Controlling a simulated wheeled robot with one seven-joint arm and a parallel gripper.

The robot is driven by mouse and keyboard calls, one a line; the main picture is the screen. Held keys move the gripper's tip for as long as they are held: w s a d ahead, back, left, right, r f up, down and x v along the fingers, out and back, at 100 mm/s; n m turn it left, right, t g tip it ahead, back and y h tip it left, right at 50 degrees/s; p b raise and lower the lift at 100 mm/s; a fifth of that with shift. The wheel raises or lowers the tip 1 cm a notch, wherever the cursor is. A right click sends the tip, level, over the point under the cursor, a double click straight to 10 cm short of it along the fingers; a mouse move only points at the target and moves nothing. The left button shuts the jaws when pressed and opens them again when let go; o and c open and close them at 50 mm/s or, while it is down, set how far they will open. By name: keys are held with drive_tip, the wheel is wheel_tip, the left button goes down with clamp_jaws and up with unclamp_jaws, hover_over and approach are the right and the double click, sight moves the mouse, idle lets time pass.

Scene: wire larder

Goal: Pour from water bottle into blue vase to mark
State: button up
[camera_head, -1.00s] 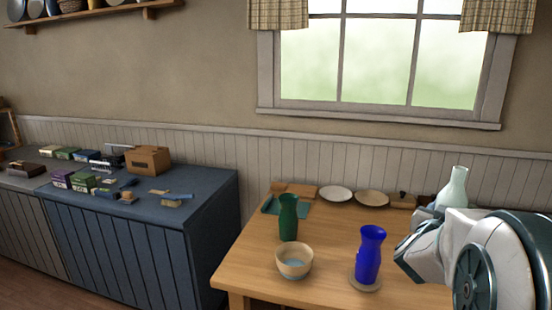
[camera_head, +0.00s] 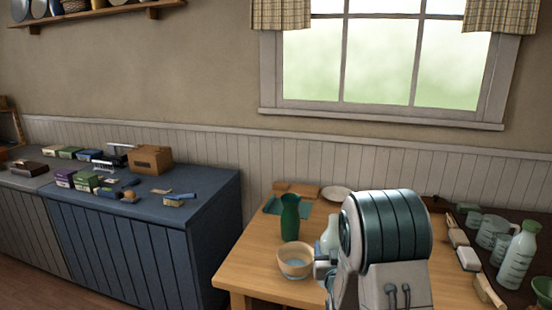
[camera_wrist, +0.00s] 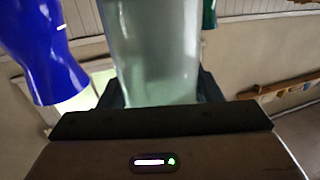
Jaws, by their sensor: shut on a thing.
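My gripper (camera_wrist: 158,92) is shut on a pale, translucent bottle (camera_wrist: 157,50), taken to be the water bottle. In the head view the bottle (camera_head: 329,236) shows only in part, left of my wrist, above the table near the green vase; its tilt is hard to tell. The blue vase (camera_wrist: 38,55) stands beside the bottle in the wrist view, at the left and apart from it. That view looks upside down, with the vase's flared rim lowest. In the head view my arm hides the blue vase. No mark or water level can be made out.
A green vase (camera_head: 290,213) and a bowl (camera_head: 295,260) stand close to the left of my gripper on the wooden table (camera_head: 250,266). A plate (camera_head: 336,192) lies behind. A marked bottle (camera_head: 517,258) and mugs (camera_head: 491,231) crowd the dark surface at right.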

drive_tip(key=shift+w+a+f, duration=0.3)
drive_tip(key=shift+a+f, duration=0.1)
drive_tip(key=shift+a, duration=0.2)
drive_tip(key=r+p, duration=0.4)
drive_tip(key=shift+s+d+r, duration=0.1)
drive_tip(key=shift+d+r, duration=0.1)
idle(0.4)
